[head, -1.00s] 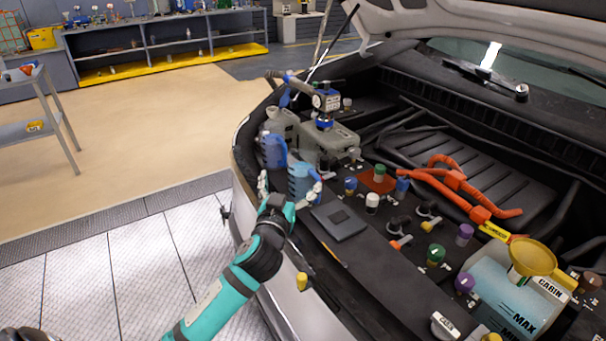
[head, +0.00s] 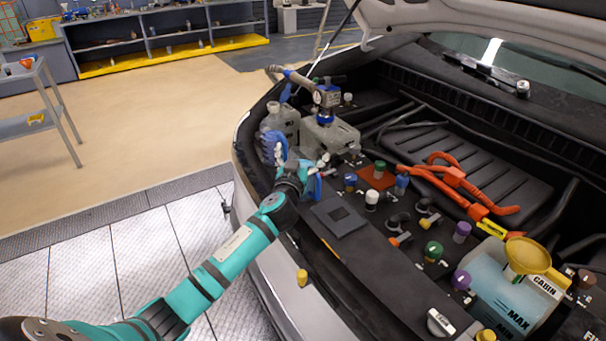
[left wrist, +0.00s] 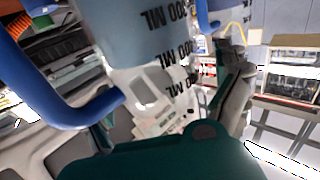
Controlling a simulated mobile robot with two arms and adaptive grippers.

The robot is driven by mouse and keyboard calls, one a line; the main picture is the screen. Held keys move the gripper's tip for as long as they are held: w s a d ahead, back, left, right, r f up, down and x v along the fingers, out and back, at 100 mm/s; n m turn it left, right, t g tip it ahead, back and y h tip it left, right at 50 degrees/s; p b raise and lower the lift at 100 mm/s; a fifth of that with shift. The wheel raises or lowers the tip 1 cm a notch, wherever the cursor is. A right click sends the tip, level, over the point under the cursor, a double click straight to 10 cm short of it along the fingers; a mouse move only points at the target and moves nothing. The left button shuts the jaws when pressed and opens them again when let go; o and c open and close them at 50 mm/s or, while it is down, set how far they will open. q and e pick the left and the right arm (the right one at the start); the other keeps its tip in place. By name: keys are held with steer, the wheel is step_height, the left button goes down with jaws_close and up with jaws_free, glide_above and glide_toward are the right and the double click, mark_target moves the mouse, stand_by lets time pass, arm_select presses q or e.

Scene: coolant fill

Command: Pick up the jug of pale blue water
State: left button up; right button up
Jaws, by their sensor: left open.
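A clear jug with a blue handle (head: 316,187) stands at the front edge of the engine bay, mostly hidden behind my left gripper (head: 301,160). A second jug with a blue handle (head: 271,146) stands just behind and to the left. My right gripper is not in view.
A grey reservoir with a gauge and pump (head: 326,105) stands behind the jugs. The raised hood (head: 480,18) hangs above.

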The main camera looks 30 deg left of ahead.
arm_select(q)
steer(key=shift+c, duration=0.3)
steer(key=c, duration=1.7)
steer(key=shift+r, duration=0.1)
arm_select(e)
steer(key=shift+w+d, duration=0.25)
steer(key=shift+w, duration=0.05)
